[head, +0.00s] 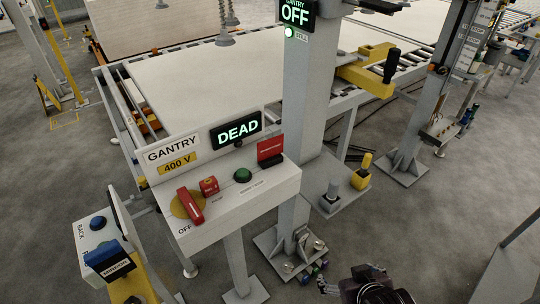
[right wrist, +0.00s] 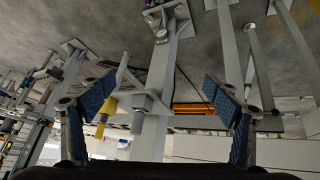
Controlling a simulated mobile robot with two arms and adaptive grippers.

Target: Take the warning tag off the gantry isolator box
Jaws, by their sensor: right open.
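The gantry isolator box (head: 240,210) is a pale grey sloped box, marked GANTRY 400 V, in the middle of the head view. Its red rotary handle (head: 189,205) points at OFF on a yellow disc. A red card (head: 271,149), which looks like the warning tag, stands at the box's right end; its print is too small to read. My right gripper (head: 314,272) is low at the bottom of the head view, right of and apart from the box. In the right wrist view (right wrist: 160,88) its blue-padded fingers are wide apart and empty. My left gripper is not in view.
A lit DEAD display (head: 237,129), a small red part (head: 209,186) and a green button (head: 242,175) are on the box. A grey post (head: 309,100) rises behind it. A yellow-framed control panel (head: 105,250) stands at lower left. Yellow and grey floor fittings (head: 361,172) stand right.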

